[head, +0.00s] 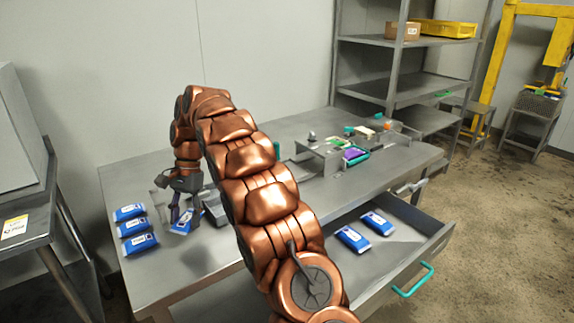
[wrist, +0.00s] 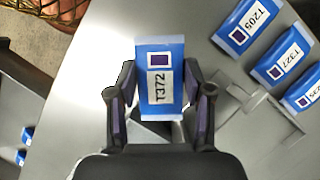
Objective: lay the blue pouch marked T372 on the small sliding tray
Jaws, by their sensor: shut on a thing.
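The blue pouch marked T372 (wrist: 160,78) is between the two fingers of my gripper (wrist: 160,108) in the wrist view, its white label facing the camera. My gripper is shut on its sides. In the head view, my gripper (head: 181,208) points down over the left part of the steel table with the pouch (head: 183,224) at its fingertips. I cannot tell whether the pouch touches the table. A flat grey metal piece (wrist: 258,112) to the right of my gripper in the wrist view may be the small sliding tray; I cannot tell for sure.
Three blue pouches (head: 137,227) lie in a row at the table's left edge; the wrist view shows T205 (wrist: 241,25) and T327 (wrist: 283,52) among them. An open drawer (head: 400,262) holds two blue pouches. A metal fixture (head: 318,157) with small items stands further back.

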